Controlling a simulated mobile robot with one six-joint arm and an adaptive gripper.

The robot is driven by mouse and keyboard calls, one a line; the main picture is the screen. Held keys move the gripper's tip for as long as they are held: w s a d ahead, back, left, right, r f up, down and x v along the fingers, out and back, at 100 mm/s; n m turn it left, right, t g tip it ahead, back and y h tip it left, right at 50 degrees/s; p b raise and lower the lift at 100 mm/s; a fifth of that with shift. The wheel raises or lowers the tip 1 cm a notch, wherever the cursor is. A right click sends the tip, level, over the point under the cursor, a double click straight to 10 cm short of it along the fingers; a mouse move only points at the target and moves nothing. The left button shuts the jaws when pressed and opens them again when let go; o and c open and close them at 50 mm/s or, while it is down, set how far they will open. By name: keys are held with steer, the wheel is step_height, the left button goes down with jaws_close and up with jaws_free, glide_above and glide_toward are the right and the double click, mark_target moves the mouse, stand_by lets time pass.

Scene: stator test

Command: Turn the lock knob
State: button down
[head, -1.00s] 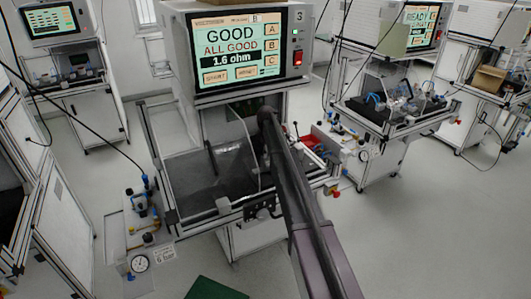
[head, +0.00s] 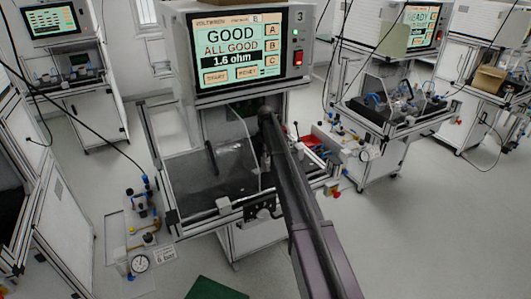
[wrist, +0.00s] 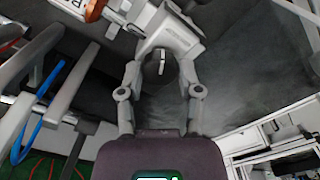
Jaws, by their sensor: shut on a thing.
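The lock knob (wrist: 159,73) is a round dark knob with a white mark on its face, in the upper middle of the wrist view. It sits at the end of a light grey block (wrist: 172,38). My gripper (wrist: 161,84) has one grey finger on each side of the knob and is shut on it. In the head view my arm reaches into the test station (head: 222,208) below the screen, and the arm hides the knob and fingertips there.
The station screen (head: 236,50) reads GOOD, ALL GOOD, 1.6 ohm. A clear panel (head: 215,165) stands left of my arm. In the wrist view, grey frame bars and a blue hose (wrist: 30,140) are close on the left. Open floor lies at the right.

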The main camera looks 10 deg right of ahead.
steer(key=m, duration=1.4)
steer(key=shift+s, duration=0.1)
stand_by(0.4)
steer(key=shift+c, duration=1.3)
jaws_free()
steer(key=shift+d, duration=0.1)
steer(key=shift+r, duration=0.1)
